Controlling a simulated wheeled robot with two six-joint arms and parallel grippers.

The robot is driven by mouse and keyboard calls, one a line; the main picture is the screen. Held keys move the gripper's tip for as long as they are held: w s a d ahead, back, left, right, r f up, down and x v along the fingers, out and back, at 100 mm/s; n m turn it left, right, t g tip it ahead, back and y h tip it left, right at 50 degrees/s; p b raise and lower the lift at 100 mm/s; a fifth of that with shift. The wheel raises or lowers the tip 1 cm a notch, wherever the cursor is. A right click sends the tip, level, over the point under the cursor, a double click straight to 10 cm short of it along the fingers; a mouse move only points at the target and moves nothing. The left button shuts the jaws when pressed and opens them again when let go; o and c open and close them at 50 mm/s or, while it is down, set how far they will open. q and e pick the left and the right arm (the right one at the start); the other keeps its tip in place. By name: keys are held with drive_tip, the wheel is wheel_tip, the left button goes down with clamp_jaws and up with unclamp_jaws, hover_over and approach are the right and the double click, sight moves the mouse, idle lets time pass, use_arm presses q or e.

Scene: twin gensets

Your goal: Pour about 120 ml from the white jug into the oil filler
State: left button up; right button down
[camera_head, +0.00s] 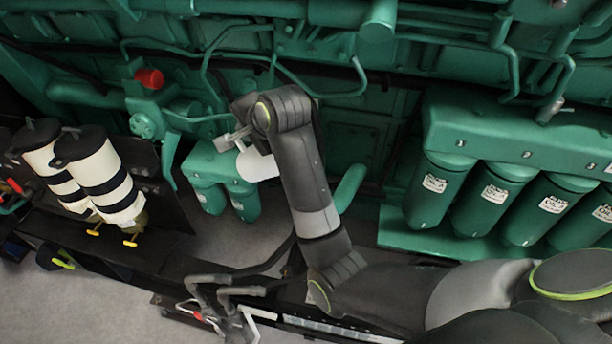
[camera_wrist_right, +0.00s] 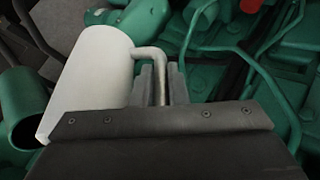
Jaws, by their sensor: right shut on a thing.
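The white jug (camera_head: 257,164) is up beside the green engine, partly hidden behind my right wrist in the head view. In the right wrist view its white body (camera_wrist_right: 90,80) fills the left side and leans. My right gripper (camera_head: 232,138) is shut on its handle, which shows between the fingers (camera_wrist_right: 161,84). The jug's mouth and contents cannot be made out. A green tube with a dark open end (camera_wrist_right: 22,108) lies just left of the jug's lower end; I cannot tell whether it is the oil filler.
A red cap (camera_head: 149,78) sits on the engine at upper left. Black-and-white canisters (camera_head: 100,175) stand at left. Green filters (camera_head: 440,190) hang at right, with smaller ones (camera_head: 240,203) below the jug. Thin green pipes (camera_wrist_right: 205,55) run close to the gripper.

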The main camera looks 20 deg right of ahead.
drive_tip(key=shift+a, duration=0.1)
idle(0.3)
drive_tip(key=shift+w+a+g, duration=0.1)
drive_tip(key=shift+w+g, duration=0.05)
drive_tip(key=shift+g, duration=0.15)
drive_tip(key=shift+w+a+f+g+h, duration=0.25)
drive_tip(key=shift+a+f+g+h, duration=0.05)
drive_tip(key=shift+f+h, duration=0.25)
drive_tip(key=shift+w+a+f+n+g+h, duration=0.15)
drive_tip(key=shift+f+n+g+h, duration=0.15)
drive_tip(key=shift+f, duration=0.2)
drive_tip(key=w+a+f+n+g+h+b, duration=0.1)
drive_tip(key=w+a+f+g+h+b, duration=0.2)
drive_tip(key=f, duration=0.8)
drive_tip(key=shift+w+a+g+h, duration=0.75)
drive_tip(key=shift+g+h, duration=0.15)
drive_tip(key=shift+h, duration=0.15)
drive_tip(key=shift+f, duration=0.1)
